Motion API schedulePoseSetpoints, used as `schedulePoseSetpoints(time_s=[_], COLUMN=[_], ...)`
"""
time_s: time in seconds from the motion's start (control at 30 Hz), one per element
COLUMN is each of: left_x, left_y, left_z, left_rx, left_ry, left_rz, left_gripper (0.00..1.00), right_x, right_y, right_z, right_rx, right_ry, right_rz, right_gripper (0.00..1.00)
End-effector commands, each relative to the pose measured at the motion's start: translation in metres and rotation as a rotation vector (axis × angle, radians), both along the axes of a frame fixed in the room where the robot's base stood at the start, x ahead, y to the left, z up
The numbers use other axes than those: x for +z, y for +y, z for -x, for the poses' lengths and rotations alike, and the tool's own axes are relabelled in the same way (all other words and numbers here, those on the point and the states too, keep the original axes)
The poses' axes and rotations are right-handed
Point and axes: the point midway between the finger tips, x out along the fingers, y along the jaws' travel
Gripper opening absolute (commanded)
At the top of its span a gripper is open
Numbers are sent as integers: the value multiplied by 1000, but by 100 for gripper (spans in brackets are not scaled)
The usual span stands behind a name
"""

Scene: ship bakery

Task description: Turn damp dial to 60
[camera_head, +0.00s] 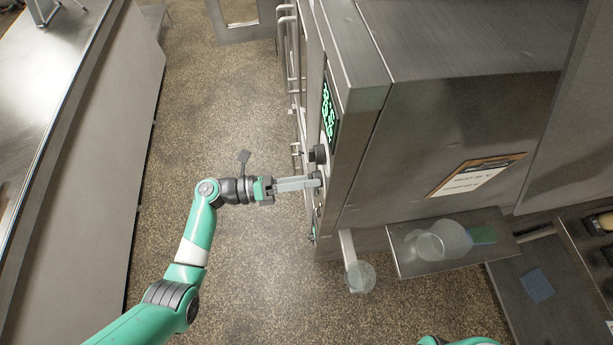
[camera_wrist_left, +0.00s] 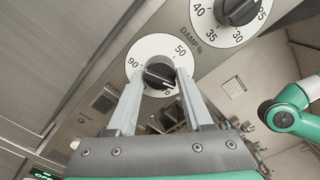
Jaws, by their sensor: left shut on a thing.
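The damp dial (camera_wrist_left: 146,48) is a white disc with a black knob (camera_wrist_left: 159,73), under the "DAMP %" lettering in the left wrist view. The numbers 90, 50 and a 0 show on it; fingers cover part of its scale. The knob's ridge seems to slant toward the lower right, near the 0, but its exact setting is hard to read. My left gripper (camera_wrist_left: 160,80) is shut on the knob, one finger on each side. In the head view my left gripper (camera_head: 314,181) reaches the oven's front panel from the left. My right gripper is out of view.
Another dial (camera_wrist_left: 228,34), reading 25 to 40, sits above right of the damp dial. In the head view a black knob (camera_head: 318,154) and a green-lit display (camera_head: 328,112) are close by. A clear cup (camera_head: 360,277) stands below the panel. The floor left is clear.

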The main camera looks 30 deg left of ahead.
Motion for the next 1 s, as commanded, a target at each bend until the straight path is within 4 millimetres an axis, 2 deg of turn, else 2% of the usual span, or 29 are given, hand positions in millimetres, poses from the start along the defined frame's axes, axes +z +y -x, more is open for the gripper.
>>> schedulePoseSetpoints(time_s=[0.3, 0.83, 0.87, 1.0], left_x=[2, 1, 1, 1], left_y=[0, 0, 0, 0], left_z=[0, 0, 0, 0], left_rx=[0, -1, -1, -1], left_ry=[105, 126, 126, 127], left_rz=[78, 94, 94, 93], left_gripper=[0, 0, 52, 78], right_x=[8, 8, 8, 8], right_y=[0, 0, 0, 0], right_z=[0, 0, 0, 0], right_rx=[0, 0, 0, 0], right_ry=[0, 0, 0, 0], right_rz=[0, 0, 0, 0], right_gripper=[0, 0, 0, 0])
